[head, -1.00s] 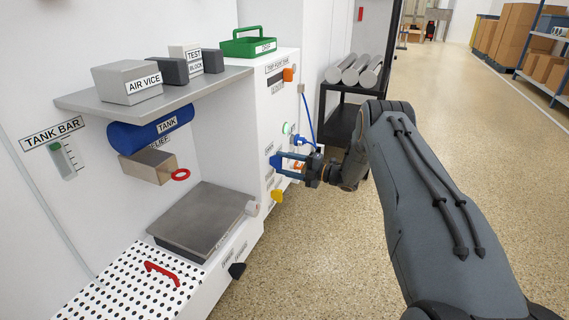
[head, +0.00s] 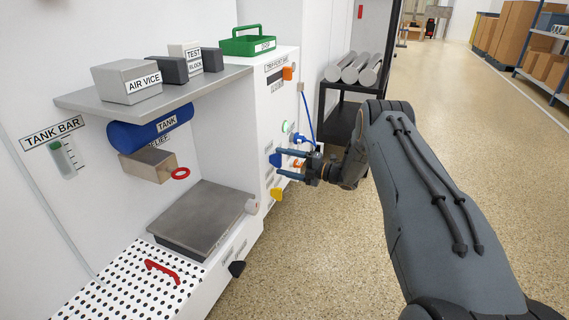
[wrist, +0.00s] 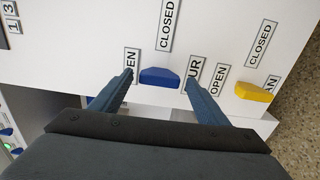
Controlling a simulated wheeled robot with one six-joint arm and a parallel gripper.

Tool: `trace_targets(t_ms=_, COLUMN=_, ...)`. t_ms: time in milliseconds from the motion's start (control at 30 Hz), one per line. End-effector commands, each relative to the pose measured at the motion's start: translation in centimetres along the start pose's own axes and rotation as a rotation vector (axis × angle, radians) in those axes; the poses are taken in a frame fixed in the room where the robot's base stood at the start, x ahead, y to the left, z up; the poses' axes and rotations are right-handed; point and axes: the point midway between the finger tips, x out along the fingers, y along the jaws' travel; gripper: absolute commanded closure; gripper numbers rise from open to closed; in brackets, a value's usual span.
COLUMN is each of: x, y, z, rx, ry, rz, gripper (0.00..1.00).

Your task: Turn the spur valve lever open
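The blue spur valve lever (head: 275,159) is on the white cabinet's side face in the head view. In the wrist view the blue lever (wrist: 159,77) lies between the tips of my two fingers, with a gap to each. A CLOSED label (wrist: 166,25) is above it, a partly hidden OPEN label (wrist: 131,62) to its left, and a label ending in "UR" (wrist: 193,70) to its right. My gripper (head: 287,164) is open around the lever. It also shows in the wrist view (wrist: 164,82). I cannot tell whether a finger touches the lever.
A yellow lever (wrist: 254,92) with its own OPEN and CLOSED labels sits to the right, close to my right finger; it also shows below my gripper in the head view (head: 276,194). A black rack with metal cylinders (head: 354,68) stands behind.

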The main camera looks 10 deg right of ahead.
Motion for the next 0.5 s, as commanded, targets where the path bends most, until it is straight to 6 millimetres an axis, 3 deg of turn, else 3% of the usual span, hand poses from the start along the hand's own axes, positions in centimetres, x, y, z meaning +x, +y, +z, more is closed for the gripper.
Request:
trace_targets(t_ms=267, x=-0.4, y=0.1, z=0.0, rx=0.001, ry=0.000, rz=0.000, gripper=0.31)
trace_targets(t_ms=500, x=-4.0, y=0.2, z=0.0, rx=0.002, ry=-0.002, rz=0.000, gripper=0.31)
